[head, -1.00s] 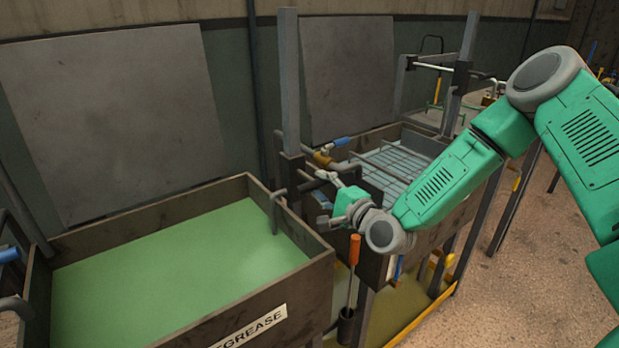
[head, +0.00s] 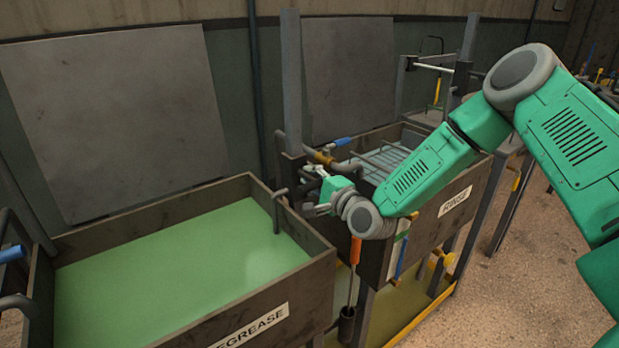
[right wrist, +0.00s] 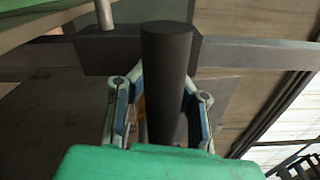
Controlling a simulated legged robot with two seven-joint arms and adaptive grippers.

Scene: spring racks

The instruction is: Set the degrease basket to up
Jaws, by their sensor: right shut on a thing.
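The degrease tank (head: 190,330) stands at the lower left of the head view, full of opaque green liquid (head: 180,255). A bent grey rod (head: 277,212) goes over its right-hand corner down into the liquid. The basket itself is hidden. An upright grey post (head: 291,80) with a dark carriage (head: 292,168) stands at that corner. My right gripper (head: 314,178) is at this carriage. In the right wrist view a dark round handle (right wrist: 167,55) stands between the fingers of the right gripper (right wrist: 163,85), which are shut on it. My left gripper is out of view.
The rinse tank (head: 462,220) with a wire basket (head: 385,155) stands to the right, behind my right arm. A blue-handled valve (head: 341,142) sits close to the gripper. An orange-handled tool (head: 355,250) hangs between the tanks. Open floor (head: 530,290) lies at right.

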